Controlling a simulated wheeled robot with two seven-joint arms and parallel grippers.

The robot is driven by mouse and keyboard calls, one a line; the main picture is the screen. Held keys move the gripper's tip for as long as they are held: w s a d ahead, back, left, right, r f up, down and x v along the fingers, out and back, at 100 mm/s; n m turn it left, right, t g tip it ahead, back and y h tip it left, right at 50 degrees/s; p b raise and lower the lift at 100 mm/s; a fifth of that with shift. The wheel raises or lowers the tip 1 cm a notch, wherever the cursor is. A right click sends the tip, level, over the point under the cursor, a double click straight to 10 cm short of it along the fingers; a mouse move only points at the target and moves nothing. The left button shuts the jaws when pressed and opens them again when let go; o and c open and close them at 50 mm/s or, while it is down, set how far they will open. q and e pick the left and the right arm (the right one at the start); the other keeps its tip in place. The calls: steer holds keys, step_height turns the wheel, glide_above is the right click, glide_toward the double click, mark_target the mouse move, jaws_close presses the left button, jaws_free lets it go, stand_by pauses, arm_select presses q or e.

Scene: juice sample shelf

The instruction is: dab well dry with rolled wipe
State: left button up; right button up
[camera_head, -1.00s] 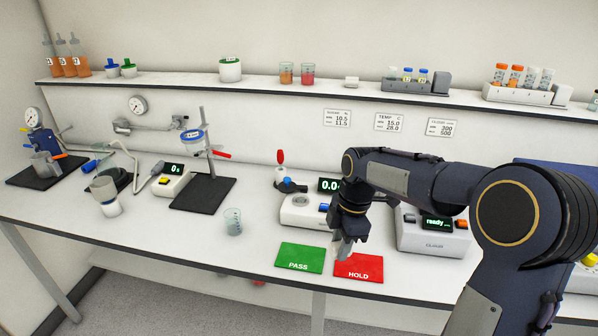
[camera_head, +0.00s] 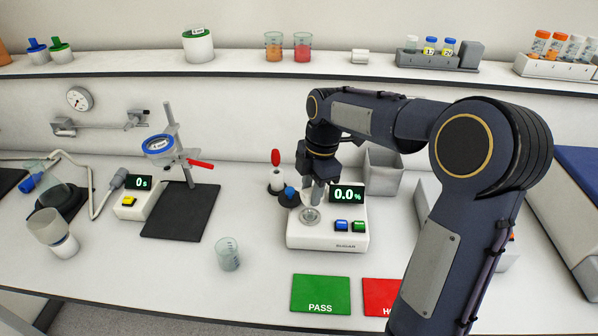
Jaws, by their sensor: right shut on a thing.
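The white meter (camera_head: 328,236) stands on the bench with its display reading 0.0 % and a round metal well (camera_head: 310,216) on its left part. My right gripper (camera_head: 317,196) points down just above the well. It is shut on the rolled wipe, which is small and hard to make out between the fingers. I cannot tell whether the wipe touches the well. My left gripper is not in view.
Left of the meter stand a red-handled tool (camera_head: 275,172) and a blue-capped bottle (camera_head: 290,194). A clear beaker (camera_head: 228,256) stands to the front left. The green PASS card (camera_head: 321,295) and red HOLD card (camera_head: 379,297) lie in front. A grey bin (camera_head: 384,172) is behind.

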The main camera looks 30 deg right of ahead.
mark_target(309, 217)
steer(key=shift+w+f, duration=0.2)
steer(key=shift+f, duration=0.1)
steer(key=shift+s+f+b, duration=0.1)
steer(key=shift+f+b, duration=0.55)
steer(key=shift+b, duration=0.15)
steer(key=shift+f+b, duration=1.4)
steer(key=shift+f, duration=0.35)
steer(key=shift+f, duration=0.3)
steer(key=shift+r, duration=0.1)
steer(key=shift+w+d, duration=0.2)
steer(key=shift+w, duration=0.2)
steer(key=shift+s+a, duration=0.1)
steer(key=shift+s, duration=0.1)
steer(key=shift+s+a, duration=0.35)
steer(key=shift+s, duration=0.15)
steer(key=shift+w, duration=0.2)
